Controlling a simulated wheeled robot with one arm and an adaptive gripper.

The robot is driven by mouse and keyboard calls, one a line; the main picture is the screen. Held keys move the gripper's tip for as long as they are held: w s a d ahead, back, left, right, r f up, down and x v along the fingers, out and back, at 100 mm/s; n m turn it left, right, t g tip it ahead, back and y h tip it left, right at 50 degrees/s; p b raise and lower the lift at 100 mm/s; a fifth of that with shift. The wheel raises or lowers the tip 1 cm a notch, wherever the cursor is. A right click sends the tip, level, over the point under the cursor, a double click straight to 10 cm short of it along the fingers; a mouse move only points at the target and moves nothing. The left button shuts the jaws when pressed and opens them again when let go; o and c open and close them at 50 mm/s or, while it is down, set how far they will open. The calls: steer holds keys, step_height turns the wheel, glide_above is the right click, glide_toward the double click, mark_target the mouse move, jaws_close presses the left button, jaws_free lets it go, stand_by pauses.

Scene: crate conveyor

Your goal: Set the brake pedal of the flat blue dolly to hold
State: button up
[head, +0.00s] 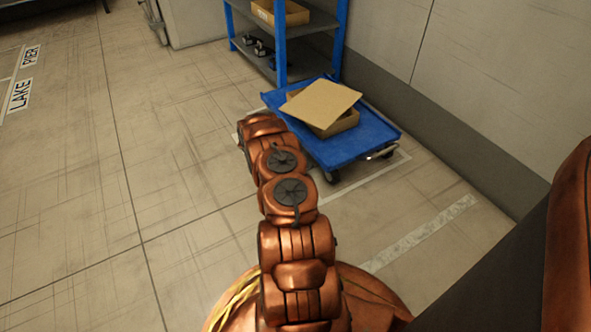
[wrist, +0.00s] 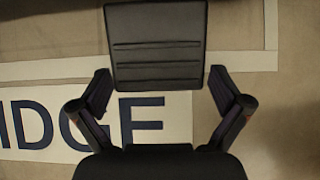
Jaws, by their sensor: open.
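The flat blue dolly (head: 345,150) stands on the floor beside the wall, right of centre in the head view. An open carton (head: 345,122) with a loose cardboard sheet (head: 323,102) tilted across its top sits on it. A small silver bar (head: 382,152) shows low at its near right edge; I cannot tell whether it is the brake pedal or how it is set. Dark casters show beneath. My gripper (wrist: 158,103) is open and empty in the wrist view, over floor lettering. In the head view my arm hides it and part of the dolly's left side.
A blue shelf rack (head: 281,45) with a carton (head: 280,12) stands behind the dolly. A grey wall (head: 480,150) runs along the right. Floor labels reading LAKE (head: 20,95) and PIER (head: 31,56) lie far left. The floor left of my arm is clear.

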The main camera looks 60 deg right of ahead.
steer(key=v, duration=1.2)
stand_by(0.6)
steer(key=s+a+r+m+y+p, duration=0.15)
steer(key=a+r+p, duration=0.65)
steer(key=r, duration=0.9)
steer(key=s+a+r+m+p, duration=0.1)
steer(key=a+r+m+p, duration=0.2)
steer(key=a+r+p, duration=0.9)
steer(key=s+a+r+m+p, duration=0.1)
steer(key=a+r+m+p, duration=0.25)
steer(key=r, duration=1.75)
steer(key=s+a+r+m+y+p, duration=0.1)
steer(key=s+a+r+p, duration=0.6)
steer(key=r, duration=0.4)
steer(key=s+a+r+m+t+y+p, duration=0.1)
steer(key=s+a+r+m+y+p, duration=0.1)
steer(key=s+a+r+p, duration=0.6)
steer(key=s+a+r+m+y+p, duration=0.1)
steer(key=s+a+r+y+p, duration=0.1)
steer(key=s+a+r+p, duration=0.6)
steer(key=shift+a+r+t+p, duration=0.3)
steer(key=shift+a+r+p, duration=0.8)
steer(key=shift+a+r, duration=1.75)
